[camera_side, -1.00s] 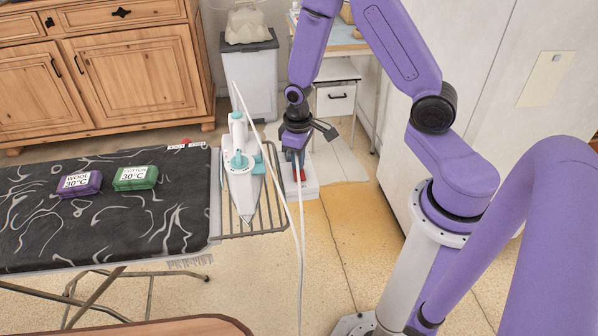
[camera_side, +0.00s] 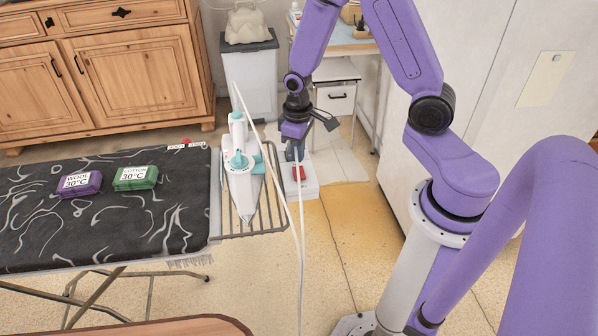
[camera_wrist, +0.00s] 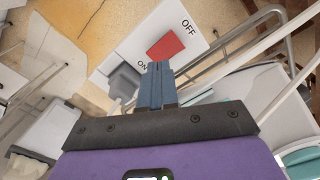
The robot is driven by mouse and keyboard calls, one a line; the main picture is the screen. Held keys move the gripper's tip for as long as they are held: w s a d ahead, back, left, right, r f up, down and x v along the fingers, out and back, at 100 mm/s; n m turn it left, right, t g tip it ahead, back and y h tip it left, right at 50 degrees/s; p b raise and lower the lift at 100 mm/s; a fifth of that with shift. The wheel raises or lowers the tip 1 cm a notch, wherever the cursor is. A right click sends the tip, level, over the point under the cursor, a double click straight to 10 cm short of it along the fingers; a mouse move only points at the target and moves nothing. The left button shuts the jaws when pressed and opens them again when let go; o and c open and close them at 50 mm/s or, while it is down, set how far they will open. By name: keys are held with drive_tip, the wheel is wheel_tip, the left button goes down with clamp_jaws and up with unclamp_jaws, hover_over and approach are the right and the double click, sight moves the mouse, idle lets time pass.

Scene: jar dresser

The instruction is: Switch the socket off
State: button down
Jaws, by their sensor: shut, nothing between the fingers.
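The socket (camera_side: 308,188) is a white block on the floor beside the ironing board's rack. Its red rocker switch (camera_side: 299,173) also shows in the wrist view (camera_wrist: 166,46), between the printed words OFF and ON. I cannot tell which side of the rocker is pressed down. A grey plug (camera_wrist: 124,80) sits at the ON end. My gripper (camera_wrist: 157,67) is shut and empty, pointing down, with its fingertips over the ON end near the red switch. In the side view my gripper (camera_side: 295,156) is just behind the switch; contact cannot be told.
A white and teal iron (camera_side: 240,180) rests on the metal rack (camera_side: 262,228) left of the socket. A pale cord hangs in front of the socket. The ironing board (camera_side: 120,220) carries purple and green labelled blocks. Clear floor lies in front and to the right.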

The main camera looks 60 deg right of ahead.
sight(298, 171)
drive_tip(key=shift+r, duration=1.85)
drive_tip(key=s+a+r+n, duration=0.4)
drive_tip(key=s+r, duration=0.2)
drive_tip(key=s, duration=0.4)
drive_tip(key=s+a+r+n, duration=0.4)
drive_tip(key=s+r+n, duration=0.1)
drive_tip(key=s, duration=0.6)
drive_tip(key=shift+s+a+r+n, duration=0.2)
drive_tip(key=shift+s+r+n, duration=0.1)
drive_tip(key=shift+r, duration=0.25)
